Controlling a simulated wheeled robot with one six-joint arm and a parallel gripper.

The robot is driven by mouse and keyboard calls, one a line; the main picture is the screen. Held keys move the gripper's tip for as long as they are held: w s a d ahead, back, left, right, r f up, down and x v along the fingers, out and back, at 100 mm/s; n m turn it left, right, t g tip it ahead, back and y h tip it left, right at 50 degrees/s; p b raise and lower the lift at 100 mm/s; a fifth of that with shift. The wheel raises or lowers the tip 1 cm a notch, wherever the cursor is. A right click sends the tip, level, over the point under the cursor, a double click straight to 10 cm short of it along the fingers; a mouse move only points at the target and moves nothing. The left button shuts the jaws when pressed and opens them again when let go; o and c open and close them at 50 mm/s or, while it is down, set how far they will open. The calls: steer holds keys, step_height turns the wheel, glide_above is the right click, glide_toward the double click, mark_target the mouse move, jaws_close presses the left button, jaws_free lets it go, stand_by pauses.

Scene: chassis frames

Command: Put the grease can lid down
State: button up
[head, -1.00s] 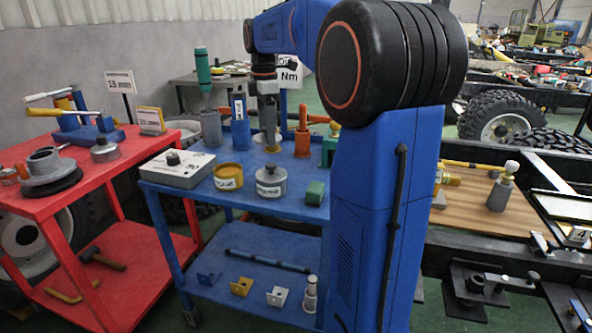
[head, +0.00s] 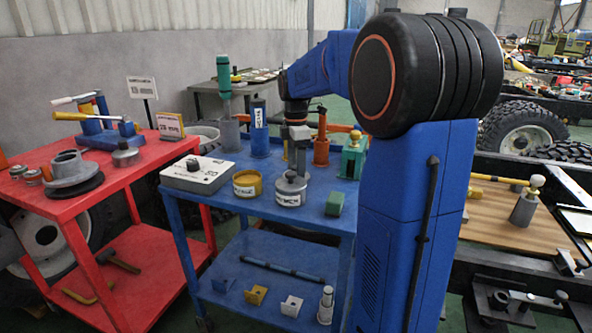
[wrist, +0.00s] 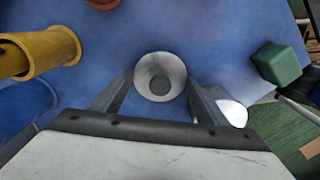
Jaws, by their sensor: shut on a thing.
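My gripper (head: 297,170) is low over the blue cart, at the top of a grey can (head: 291,198) in the head view. In the wrist view my gripper (wrist: 160,80) is shut on a round pale grey piece with a darker centre, which I take for the grease can lid (wrist: 160,62). The rest of the lid is hard to make out, and I cannot tell whether it touches the can. An open yellow tin (head: 247,184) stands left of the grey can. A green block (head: 335,203) lies to its right and also shows in the wrist view (wrist: 277,65).
A white box with a knob (head: 197,175) sits at the left of the blue cart (head: 222,203). An orange upright piece (head: 321,150) and a blue cylinder (head: 259,140) stand behind. A red cart (head: 125,182) is at the left.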

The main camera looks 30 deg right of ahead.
steer(key=shift+f, duration=0.2)
steer(key=shift+f, duration=0.15)
steer(key=o, duration=0.8)
step_height(320, 180, up, 12)
steer(key=shift+r, duration=0.15)
stand_by(0.5)
